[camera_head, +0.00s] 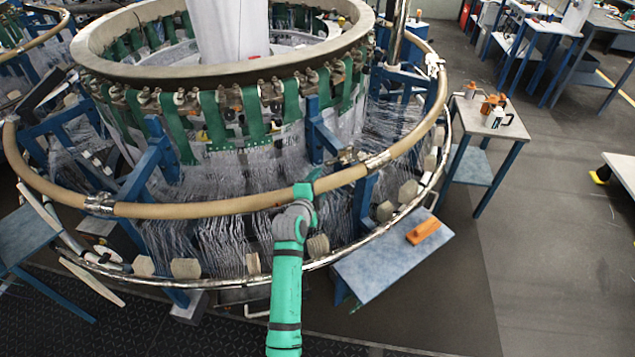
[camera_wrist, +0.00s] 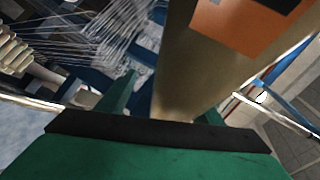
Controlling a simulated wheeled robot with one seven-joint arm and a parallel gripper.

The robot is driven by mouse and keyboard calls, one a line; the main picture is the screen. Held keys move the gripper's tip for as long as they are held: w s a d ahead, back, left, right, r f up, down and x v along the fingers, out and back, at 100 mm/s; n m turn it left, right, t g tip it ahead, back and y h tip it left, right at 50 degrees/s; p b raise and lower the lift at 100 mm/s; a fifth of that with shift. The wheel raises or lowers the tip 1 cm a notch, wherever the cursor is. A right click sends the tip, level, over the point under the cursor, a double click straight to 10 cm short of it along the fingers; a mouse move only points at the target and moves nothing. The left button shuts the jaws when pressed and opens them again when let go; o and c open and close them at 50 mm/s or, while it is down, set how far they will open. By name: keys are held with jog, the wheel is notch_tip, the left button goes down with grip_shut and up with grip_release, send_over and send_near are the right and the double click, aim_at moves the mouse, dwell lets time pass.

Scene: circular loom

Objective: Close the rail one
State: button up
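The tan, tube-like rail (camera_head: 225,207) curves around the front of the circular loom (camera_head: 245,150), with metal clamps at the left (camera_head: 100,203) and right (camera_head: 377,160). I see no number marking rail one. My gripper (camera_head: 304,190) is at the front rail, right of its middle. In the wrist view the rail (camera_wrist: 180,75) runs between the two green fingers of my gripper (camera_wrist: 166,98). The fingers are apart, with a gap between the left finger and the rail. An orange patch (camera_wrist: 245,25) shows on the rail. The fingertips' contact with it is unclear.
A small table (camera_head: 375,262) with an orange object (camera_head: 423,231) stands right of my arm. Another table (camera_head: 490,118) holds orange and white bottles. A blue-framed table (camera_head: 28,236) stands at the left. Threads and pale blocks lie behind and below the rail.

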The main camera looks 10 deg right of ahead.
jog(key=shift+w+r, duration=0.1)
jog(key=shift+r, duration=0.1)
jog(key=shift+r, duration=0.1)
jog(key=v, duration=1)
jog(key=shift+s+a, duration=0.25)
jog(key=shift+s, duration=0.05)
jog(key=shift+w+d, duration=0.1)
